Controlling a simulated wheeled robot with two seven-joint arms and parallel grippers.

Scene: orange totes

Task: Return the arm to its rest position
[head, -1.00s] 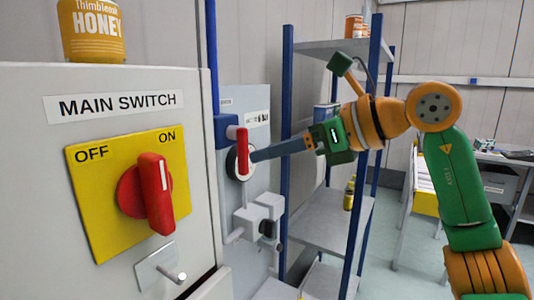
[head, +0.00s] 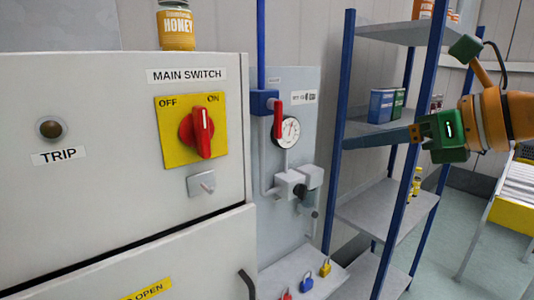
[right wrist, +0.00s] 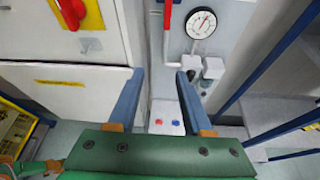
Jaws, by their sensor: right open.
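My right arm comes in from the right in the head view, orange and green. Its gripper (head: 380,139) points left, in front of the blue-post shelf and apart from the valve panel. In the right wrist view the two blue-grey fingers (right wrist: 157,95) stand wide apart with nothing between them. A red valve handle (head: 278,121) hangs down beside a round gauge (head: 287,132).
The grey cabinet (head: 100,100) fills the left, with a honey jar (head: 176,30) on top. The blue-post shelf (head: 390,208) is close to my right gripper. Floor shows at right.

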